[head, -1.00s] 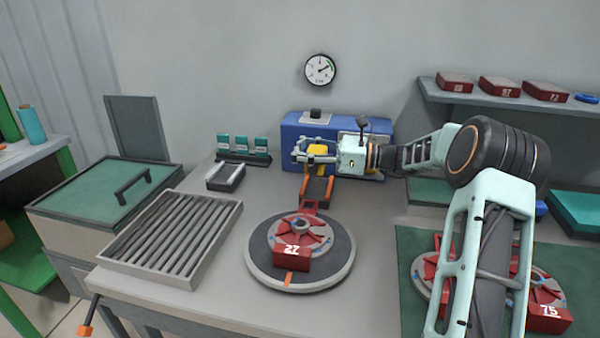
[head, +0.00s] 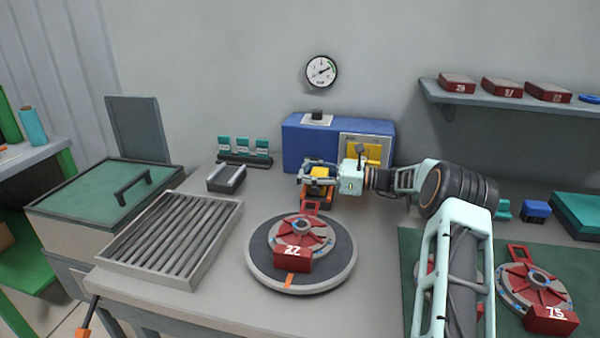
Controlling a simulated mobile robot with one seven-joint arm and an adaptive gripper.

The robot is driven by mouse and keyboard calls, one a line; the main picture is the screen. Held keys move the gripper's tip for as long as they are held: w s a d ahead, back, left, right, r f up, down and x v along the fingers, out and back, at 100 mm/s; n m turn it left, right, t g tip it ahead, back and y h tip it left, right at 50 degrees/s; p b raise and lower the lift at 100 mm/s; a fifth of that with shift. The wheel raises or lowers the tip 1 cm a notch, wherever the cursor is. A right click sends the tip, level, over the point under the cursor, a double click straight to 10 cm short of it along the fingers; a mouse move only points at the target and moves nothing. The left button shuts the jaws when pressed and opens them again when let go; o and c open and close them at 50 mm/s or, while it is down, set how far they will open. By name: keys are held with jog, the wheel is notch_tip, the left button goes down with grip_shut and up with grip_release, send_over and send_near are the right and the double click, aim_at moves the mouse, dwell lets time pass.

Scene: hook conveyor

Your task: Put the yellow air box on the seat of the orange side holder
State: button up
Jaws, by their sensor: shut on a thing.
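The yellow air box (head: 319,172) is between the fingers of my gripper (head: 316,178), which is shut on it. The fingers and wrist partly cover the box. The orange side holder (head: 327,192) is on the table behind the turntable, directly under the gripper, and only parts of its orange and dark body show. The box is low over the holder's seat. I cannot tell whether it touches the seat.
A round turntable (head: 345,270) bearing a red part numbered 27 (head: 292,258) stands in front of the holder. A blue machine (head: 300,145) with a yellow panel stands behind. A grey cradle (head: 226,180) and a roller tray (head: 168,240) are at left.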

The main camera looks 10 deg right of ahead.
aim_at(328, 174)
jog(key=o, duration=1.5)
jog(key=shift+f, duration=0.1)
jog(key=shift+c, duration=0.2)
jog(key=shift+r, duration=0.2)
jog(key=v, duration=1.2)
jog(key=shift+f+p, duration=0.1)
jog(key=shift+p, duration=0.25)
